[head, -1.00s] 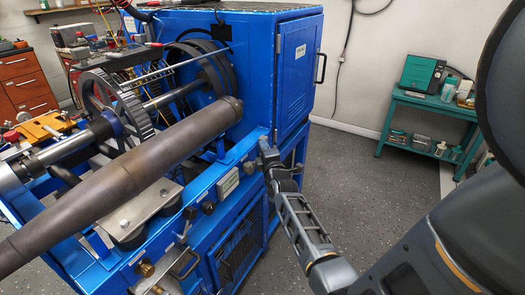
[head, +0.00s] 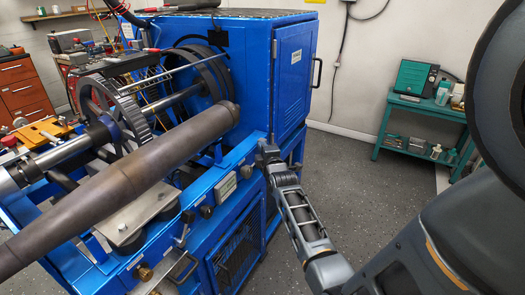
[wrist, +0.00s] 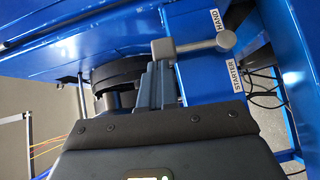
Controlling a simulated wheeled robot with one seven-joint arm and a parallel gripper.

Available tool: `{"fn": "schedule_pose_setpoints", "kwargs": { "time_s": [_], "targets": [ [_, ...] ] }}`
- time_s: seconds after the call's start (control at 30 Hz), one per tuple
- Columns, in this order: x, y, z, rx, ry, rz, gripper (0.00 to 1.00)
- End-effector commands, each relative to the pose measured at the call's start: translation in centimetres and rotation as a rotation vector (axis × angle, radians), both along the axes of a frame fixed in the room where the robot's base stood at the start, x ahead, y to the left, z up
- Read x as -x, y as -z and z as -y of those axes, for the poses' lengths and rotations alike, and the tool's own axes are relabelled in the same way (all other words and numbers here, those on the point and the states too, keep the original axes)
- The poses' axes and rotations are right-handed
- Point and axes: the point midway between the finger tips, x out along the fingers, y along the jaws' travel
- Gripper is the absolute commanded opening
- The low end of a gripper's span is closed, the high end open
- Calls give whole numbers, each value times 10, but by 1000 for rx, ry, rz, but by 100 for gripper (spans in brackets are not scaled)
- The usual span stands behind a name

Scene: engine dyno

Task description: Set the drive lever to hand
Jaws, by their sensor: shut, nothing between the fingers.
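The drive lever (wrist: 195,45) is a grey bar with a round knob (wrist: 225,40) at its right end, in the wrist view. Its knob lies between the HAND label (wrist: 214,18) and the STARTER label (wrist: 234,75), a little nearer HAND. My gripper (wrist: 153,70) is shut and empty, with its fingertips just below the left end of the lever. I cannot tell whether they touch it. In the head view my gripper (head: 267,150) is at the blue machine's front edge; the lever cannot be made out there.
The blue machine (head: 291,90) carries a long brown shaft (head: 130,180) and a gear wheel (head: 112,110) left of my gripper. A handle (head: 182,266) sticks out at its lower front. A green cart (head: 395,125) stands at the right. Grey floor (head: 345,165) between them is clear.

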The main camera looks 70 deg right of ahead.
Motion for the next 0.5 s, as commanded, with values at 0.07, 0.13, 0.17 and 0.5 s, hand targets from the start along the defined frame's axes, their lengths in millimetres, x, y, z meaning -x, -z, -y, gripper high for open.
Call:
{"fn": "schedule_pose_setpoints", "kwargs": {
  "time_s": [0.07, 0.13, 0.17, 0.5],
  "targets": [
    [1, -1, 3, -17, 2, 5, 0],
    [1, -1, 5, -34, 1, 9, 0],
    [1, -2, 6, -41, 1, 10, 0],
    [2, -5, 15, -135, -1, 33, 0]
  ]
}}
